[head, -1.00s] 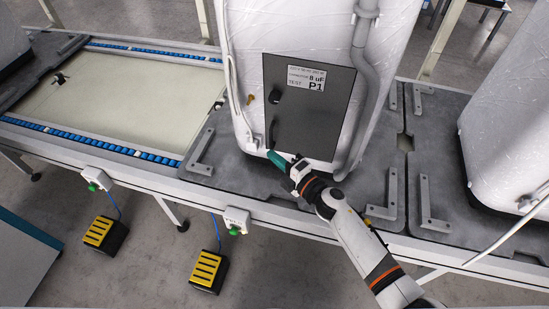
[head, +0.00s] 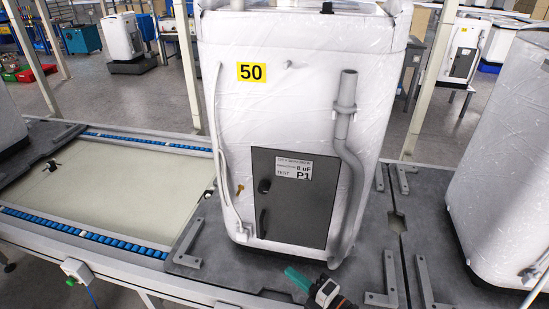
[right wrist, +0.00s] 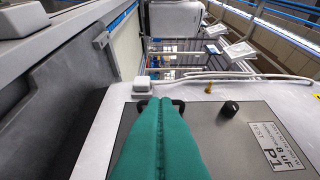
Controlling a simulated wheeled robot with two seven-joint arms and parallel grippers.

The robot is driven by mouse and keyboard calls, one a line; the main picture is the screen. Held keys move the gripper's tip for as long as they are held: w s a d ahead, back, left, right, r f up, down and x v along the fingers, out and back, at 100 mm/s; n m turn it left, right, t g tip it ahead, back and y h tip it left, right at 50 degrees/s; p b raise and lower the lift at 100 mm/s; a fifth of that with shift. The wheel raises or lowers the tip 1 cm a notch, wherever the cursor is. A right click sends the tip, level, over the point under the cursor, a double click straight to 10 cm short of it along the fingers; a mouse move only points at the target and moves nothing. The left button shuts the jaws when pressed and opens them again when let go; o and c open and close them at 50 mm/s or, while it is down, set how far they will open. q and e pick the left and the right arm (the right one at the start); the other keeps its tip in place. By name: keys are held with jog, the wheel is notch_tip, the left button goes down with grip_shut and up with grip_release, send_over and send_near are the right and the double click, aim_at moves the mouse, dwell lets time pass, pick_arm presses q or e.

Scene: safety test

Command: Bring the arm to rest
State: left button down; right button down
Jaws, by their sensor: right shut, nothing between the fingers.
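My right gripper (head: 296,278) has teal fingers and is at the bottom of the head view. It appears below the dark panel (head: 312,218) of the white wrapped unit (head: 300,110). In the right wrist view the teal fingers (right wrist: 160,104) are pressed together with nothing between them. They overlap the panel's handle (right wrist: 178,106) in that view; I cannot tell whether they touch it. Most of my right arm is cut off by the lower edge of the head view. My left gripper is in neither view.
The unit has a grey pipe (head: 347,160), a black knob (head: 264,186) and a white hose (head: 222,150). Metal brackets (head: 187,262) lie on the grey platform. A second wrapped unit (head: 500,170) stands right. A roller conveyor (head: 110,190) runs left.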

jog(key=s+d+m+h, duration=0.4)
jog(key=d+m+h, duration=0.8)
jog(key=m, duration=0.6)
jog(key=s+d+f+m+g, duration=0.1)
jog(key=s+m+g, duration=0.65)
jog(key=s, duration=1.05)
notch_tip(320, 180, down, 29)
jog(key=s+n+g, duration=0.1)
jog(key=s+g, duration=0.1)
jog(key=g, duration=0.1)
jog(key=s+d+f+g, duration=0.1)
jog(key=s+d+f, duration=0.2)
jog(key=s+f, duration=1)
jog(key=s, duration=0.2)
jog(key=shift+s+f, duration=0.35)
jog(key=shift+f, duration=0.05)
jog(key=shift+d+n+g, duration=0.1)
jog(key=shift+n+g, duration=0.15)
